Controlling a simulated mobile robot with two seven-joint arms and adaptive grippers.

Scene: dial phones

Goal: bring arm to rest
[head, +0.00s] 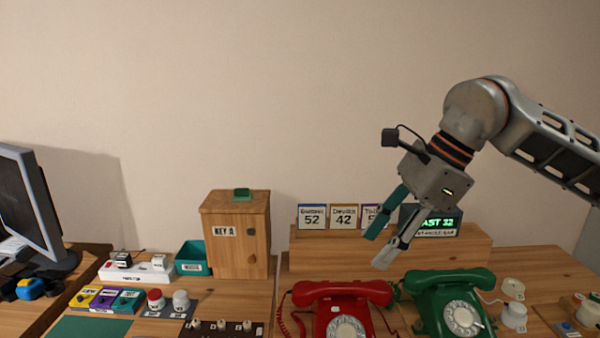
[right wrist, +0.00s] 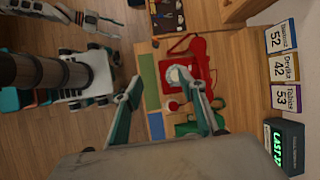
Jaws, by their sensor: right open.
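My right gripper (head: 383,245) hangs in the air in the head view, its arm coming in from the right. Its two fingers are apart with nothing between them, above and behind the red dial phone (head: 345,310) and left of the green dial phone (head: 447,303). In the right wrist view the open fingers (right wrist: 172,110) frame the red phone (right wrist: 185,75) from a distance. The green phone (right wrist: 190,127) is partly hidden behind a finger there. Both handsets lie on their phones in the head view. My left gripper does not show in the head view.
A wooden shelf (head: 310,258) behind the phones holds number cards (head: 343,216) and a green-lit display (head: 440,223), partly covered by my gripper. A wooden key box (head: 237,240), teal bin (head: 192,259) and monitor (head: 28,205) stand left. The air above is clear.

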